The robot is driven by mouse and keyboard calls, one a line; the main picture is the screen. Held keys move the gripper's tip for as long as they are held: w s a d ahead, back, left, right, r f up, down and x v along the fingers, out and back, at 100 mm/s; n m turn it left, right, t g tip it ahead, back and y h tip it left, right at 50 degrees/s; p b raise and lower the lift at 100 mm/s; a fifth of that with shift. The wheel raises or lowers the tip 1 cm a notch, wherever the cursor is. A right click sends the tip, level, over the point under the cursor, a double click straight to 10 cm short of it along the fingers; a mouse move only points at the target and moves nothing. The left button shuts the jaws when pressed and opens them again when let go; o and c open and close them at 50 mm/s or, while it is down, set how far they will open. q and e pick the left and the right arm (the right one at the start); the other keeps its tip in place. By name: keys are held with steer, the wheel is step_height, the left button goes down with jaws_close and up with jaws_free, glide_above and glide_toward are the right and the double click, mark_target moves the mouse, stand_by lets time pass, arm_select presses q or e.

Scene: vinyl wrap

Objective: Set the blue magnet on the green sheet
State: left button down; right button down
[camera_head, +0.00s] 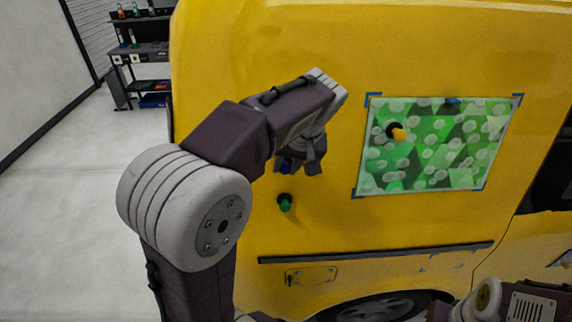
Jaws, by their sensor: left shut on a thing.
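The green sheet (430,146) is a patterned sheet with pale dots, held flat on the yellow van's side by blue tape at its corners. A yellow magnet (398,133) with a dark base sits on its upper left part. My left gripper (300,166) is in front of the van panel, left of the sheet and apart from it. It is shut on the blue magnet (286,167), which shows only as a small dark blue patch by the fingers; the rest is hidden. My right gripper is not in view.
A green magnet (285,202) is on the van panel (350,225) just below my left gripper. A dark trim strip (375,253) runs below the sheet. My right arm shows at the lower right. A shelf (140,50) stands at the back left.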

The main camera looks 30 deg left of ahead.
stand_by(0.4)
arm_select(q)
steer(key=shift+s+d+r, duration=0.15)
steer(key=shift+s+d, duration=0.2)
steer(key=shift+s, duration=0.15)
steer(key=s+d+r+b, duration=0.1)
steer(key=s+d, duration=0.2)
steer(key=s, duration=0.2)
steer(key=shift+s+d, duration=0.25)
steer(key=shift+s, duration=0.15)
stand_by(0.4)
steer(key=shift+r, duration=0.1)
